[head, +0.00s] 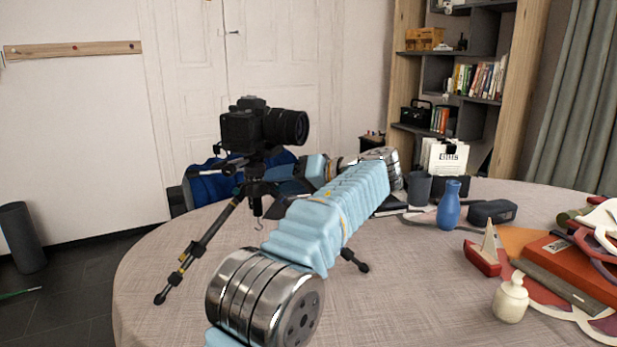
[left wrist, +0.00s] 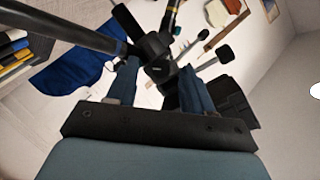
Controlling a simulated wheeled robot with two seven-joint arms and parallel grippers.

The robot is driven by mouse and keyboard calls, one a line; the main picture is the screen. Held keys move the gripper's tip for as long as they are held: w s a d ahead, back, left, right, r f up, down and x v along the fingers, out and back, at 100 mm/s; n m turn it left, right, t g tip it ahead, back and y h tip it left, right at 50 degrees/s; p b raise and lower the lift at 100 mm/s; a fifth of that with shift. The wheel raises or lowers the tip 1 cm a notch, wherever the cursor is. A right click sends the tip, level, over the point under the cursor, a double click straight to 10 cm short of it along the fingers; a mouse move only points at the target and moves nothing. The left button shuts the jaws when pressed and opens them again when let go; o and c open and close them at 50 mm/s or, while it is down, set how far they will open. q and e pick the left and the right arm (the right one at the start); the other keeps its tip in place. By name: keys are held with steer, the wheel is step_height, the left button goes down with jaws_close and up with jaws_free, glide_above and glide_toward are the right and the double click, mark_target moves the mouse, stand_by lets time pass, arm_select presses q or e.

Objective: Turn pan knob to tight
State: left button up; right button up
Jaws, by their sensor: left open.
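A black camera (head: 262,127) with a long lens stands on a tripod (head: 215,235) on the table. The tripod's black head (head: 256,170) is just below the camera, with a handle reaching left. My left gripper (head: 272,186) is beside the head on its right, partly hidden by my own arm. In the left wrist view, its blue fingers are open on either side of a dark part of the tripod head (left wrist: 160,62). Whether they touch it is unclear. Several dark knobs and levers show there, and I cannot tell surely which is the pan knob. My right gripper is not in view.
The round cloth-covered table (head: 160,270) has bare room front left. On its right are a blue vase (head: 449,205), dark cup (head: 419,188), black case (head: 492,212), toy boat (head: 484,255) and white jar (head: 510,298). A bookshelf (head: 455,90) stands behind.

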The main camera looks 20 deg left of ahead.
arm_select(q)
steer(key=n+t+b, duration=0.1)
steer(key=b, duration=0.1)
steer(key=n+t+h+b, duration=0.1)
steer(key=n+b, duration=0.1)
steer(key=b, duration=0.1)
steer(key=n+t+b, duration=0.1)
steer(key=n+b, duration=0.1)
steer(key=b, duration=0.1)
steer(key=shift+s+a+f+h, duration=0.2)
steer(key=shift+s+f+h, duration=0.15)
steer(key=shift+f+h, duration=0.05)
steer(key=r+p+v, duration=0.1)
steer(key=p+v, duration=0.2)
steer(key=v, duration=1.1)
steer(key=shift+a+n, duration=0.15)
steer(key=shift+n, duration=0.25)
steer(key=shift+s+r, duration=0.1)
steer(key=shift+s, duration=0.05)
